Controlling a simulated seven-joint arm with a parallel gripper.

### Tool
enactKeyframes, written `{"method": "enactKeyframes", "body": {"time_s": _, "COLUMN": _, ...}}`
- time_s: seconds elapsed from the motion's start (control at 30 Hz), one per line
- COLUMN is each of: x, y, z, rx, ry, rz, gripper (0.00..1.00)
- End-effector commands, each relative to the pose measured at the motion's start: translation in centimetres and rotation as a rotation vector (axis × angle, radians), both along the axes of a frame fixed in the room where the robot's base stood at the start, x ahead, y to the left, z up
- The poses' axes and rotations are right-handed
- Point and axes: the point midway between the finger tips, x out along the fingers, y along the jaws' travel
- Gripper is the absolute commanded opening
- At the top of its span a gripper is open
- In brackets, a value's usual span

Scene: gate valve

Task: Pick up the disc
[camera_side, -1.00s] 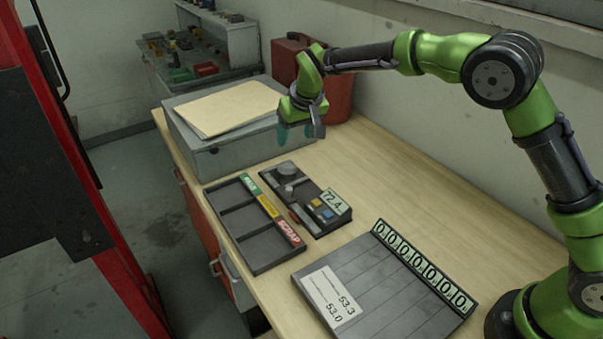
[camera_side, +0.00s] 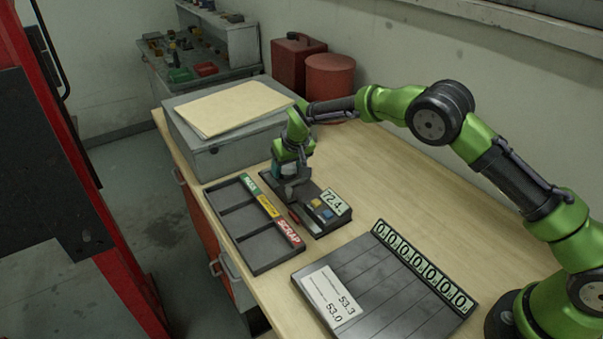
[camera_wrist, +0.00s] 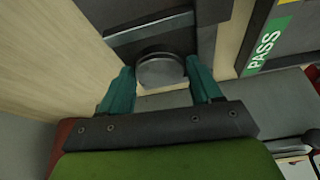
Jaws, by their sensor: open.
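The grey disc (camera_wrist: 160,70) lies flat on the dark measuring device (camera_side: 323,216), whose display reads 72.4. In the side view the disc is mostly hidden by my gripper (camera_side: 290,190). In the wrist view my gripper (camera_wrist: 158,82) is open, with one teal finger on each side of the disc. Small gaps seem to show between the fingers and the disc. I cannot tell whether either finger touches it.
A sorting tray (camera_side: 222,208) with a green PASS, a yellow and a red SCRAP label lies left of the device. A sloped panel (camera_side: 385,295) with a row of zeros stands in front. A grey case (camera_side: 200,150) with a folder lies behind.

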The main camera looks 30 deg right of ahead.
Motion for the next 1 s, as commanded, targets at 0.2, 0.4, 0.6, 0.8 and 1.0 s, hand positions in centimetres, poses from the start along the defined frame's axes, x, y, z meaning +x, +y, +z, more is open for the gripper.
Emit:
{"method": "enactKeyframes", "body": {"time_s": 0.2, "x": 0.0, "y": 0.0, "z": 0.0, "rx": 0.001, "ry": -0.001, "rz": 0.0, "gripper": 0.62}}
{"method": "enactKeyframes", "body": {"time_s": 0.4, "x": 0.0, "y": 0.0, "z": 0.0, "rx": 0.0, "ry": 0.0, "rz": 0.0, "gripper": 0.31}}
{"method": "enactKeyframes", "body": {"time_s": 0.6, "x": 0.1, "y": 0.0, "z": 0.2, "rx": 0.001, "ry": -0.004, "rz": 0.0, "gripper": 0.05}}
{"method": "enactKeyframes", "body": {"time_s": 0.8, "x": 0.1, "y": 0.0, "z": 0.6, "rx": 0.0, "ry": -0.005, "rz": 0.0, "gripper": 0.05}}
{"method": "enactKeyframes", "body": {"time_s": 1.0, "x": 0.2, "y": 0.1, "z": 3.8, "rx": 0.002, "ry": -0.009, "rz": 0.0, "gripper": 0.05}}
